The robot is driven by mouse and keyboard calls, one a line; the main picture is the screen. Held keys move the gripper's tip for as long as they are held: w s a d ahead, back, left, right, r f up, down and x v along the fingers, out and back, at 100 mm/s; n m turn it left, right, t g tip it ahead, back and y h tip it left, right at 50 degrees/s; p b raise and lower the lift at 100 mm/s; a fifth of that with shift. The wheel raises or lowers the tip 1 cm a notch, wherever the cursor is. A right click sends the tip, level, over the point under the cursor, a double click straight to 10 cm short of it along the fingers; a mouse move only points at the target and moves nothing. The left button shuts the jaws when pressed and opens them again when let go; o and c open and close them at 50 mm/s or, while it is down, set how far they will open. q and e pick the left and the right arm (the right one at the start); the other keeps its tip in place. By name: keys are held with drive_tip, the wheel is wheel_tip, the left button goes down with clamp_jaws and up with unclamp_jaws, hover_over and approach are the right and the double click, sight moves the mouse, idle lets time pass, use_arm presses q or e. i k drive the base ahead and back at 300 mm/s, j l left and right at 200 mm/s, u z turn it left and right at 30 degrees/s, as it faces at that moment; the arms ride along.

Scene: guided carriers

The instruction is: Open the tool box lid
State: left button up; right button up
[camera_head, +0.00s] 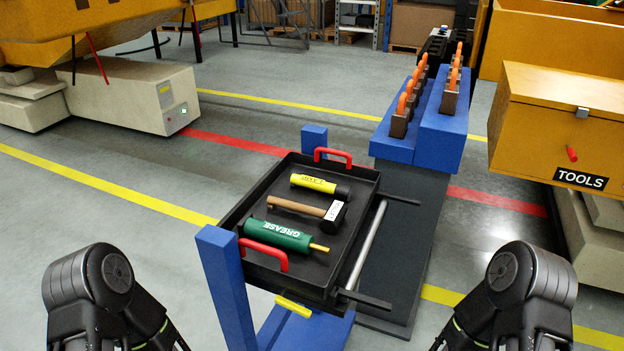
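The tool box (545,135) is a yellow-orange box at the right edge, cut off by the picture's side. Its lid (570,88) lies shut on top, with a grey latch (582,112) at the front edge. A red handle (572,153) and a black "TOOLS" label (581,179) are on the front face. Only dark links of my two arms show, at the bottom left and bottom right, well apart from the box. Both grippers are out of view.
A black tray (238,213) with red handles stands ahead on a blue frame, holding a yellow-black tool, a hammer and a green grease tube. Behind it, a blue-topped stand (440,135) bears several orange-looped blocks. Pale carriers (135,97) stand left. Open floor lies between.

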sight(584, 95)
drive_tip(key=z, duration=1.55)
drive_tip(key=i+l+z, duration=0.15)
drive_tip(key=i+z, duration=0.2)
drive_tip(key=i, duration=0.25)
drive_tip(key=i+z, duration=0.35)
drive_tip(key=i, duration=0.25)
drive_tip(key=i+j+z, duration=0.15)
drive_tip(key=i+z, duration=0.25)
drive_tip(key=i, duration=0.2)
